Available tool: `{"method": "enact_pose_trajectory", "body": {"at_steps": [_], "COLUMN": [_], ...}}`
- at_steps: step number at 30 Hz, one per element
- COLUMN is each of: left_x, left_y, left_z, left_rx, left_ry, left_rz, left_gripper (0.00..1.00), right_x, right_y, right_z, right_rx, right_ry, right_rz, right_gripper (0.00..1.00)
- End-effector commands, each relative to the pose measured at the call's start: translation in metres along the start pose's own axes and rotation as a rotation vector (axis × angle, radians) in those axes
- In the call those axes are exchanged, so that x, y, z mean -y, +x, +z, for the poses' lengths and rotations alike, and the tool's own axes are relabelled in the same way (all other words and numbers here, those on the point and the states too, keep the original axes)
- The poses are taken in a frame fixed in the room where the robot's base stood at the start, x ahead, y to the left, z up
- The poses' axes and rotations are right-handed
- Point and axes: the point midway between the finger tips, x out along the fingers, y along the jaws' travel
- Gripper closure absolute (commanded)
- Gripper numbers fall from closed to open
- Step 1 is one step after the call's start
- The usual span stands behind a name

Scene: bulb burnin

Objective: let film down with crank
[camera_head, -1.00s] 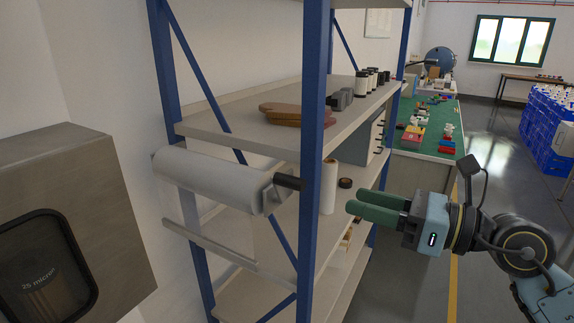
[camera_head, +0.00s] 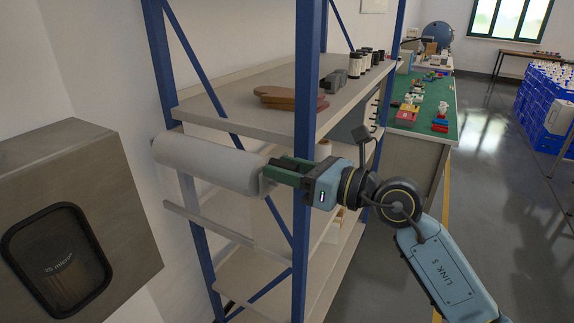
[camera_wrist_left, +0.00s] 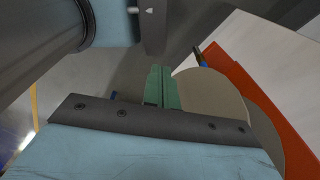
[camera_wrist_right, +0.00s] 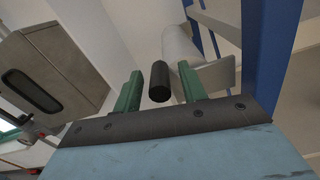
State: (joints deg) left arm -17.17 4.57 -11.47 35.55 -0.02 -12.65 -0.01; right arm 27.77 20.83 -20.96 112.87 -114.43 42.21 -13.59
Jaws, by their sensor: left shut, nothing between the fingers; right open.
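A white film roll (camera_head: 208,162) lies level on the side of the blue-posted rack, with a pale film strip and bar (camera_head: 207,224) below it. Its dark crank handle (camera_wrist_right: 159,82) shows in the right wrist view, between the fingers with gaps on both sides. My right gripper (camera_head: 272,171) is open at the roll's right end; in the head view its green fingers cover the handle. In the right wrist view its fingers (camera_wrist_right: 160,92) stand on either side of the handle. My left gripper (camera_wrist_left: 161,86) shows only in the left wrist view, shut and empty, near a tan disc.
A blue rack post (camera_head: 306,130) stands right beside my right gripper. Brown boards (camera_head: 289,98) and dark blocks lie on the upper shelf. A grey windowed box (camera_head: 75,225) is at left. Open floor lies at right.

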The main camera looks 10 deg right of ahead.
Motion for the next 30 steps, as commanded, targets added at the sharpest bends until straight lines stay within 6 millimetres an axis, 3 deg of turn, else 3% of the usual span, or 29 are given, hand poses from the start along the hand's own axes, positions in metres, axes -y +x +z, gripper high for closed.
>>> {"method": "enact_pose_trajectory", "body": {"at_steps": [6, 16, 30], "left_x": [-0.0002, -0.0002, 0.0], "left_y": [0.0001, 0.0001, -0.0096], "left_z": [-0.0002, -0.0003, -0.0011], "left_rx": [0.0, -0.001, -0.001], "left_ry": [0.0, 0.0, -0.001], "left_rz": [0.0, 0.0, 0.0], "left_gripper": [1.0, 1.0, 1.0], "right_x": [0.0002, 0.0003, 0.0035], "right_y": [0.0003, -0.0001, -0.0002], "right_z": [-0.0001, 0.0, 0.0038], "right_rx": [0.0, 0.0, -0.001], "right_ry": [0.0, 0.0, 0.052], "right_rz": [0.0, -0.001, -0.002], "right_gripper": [0.59, 1.0, 1.0]}}
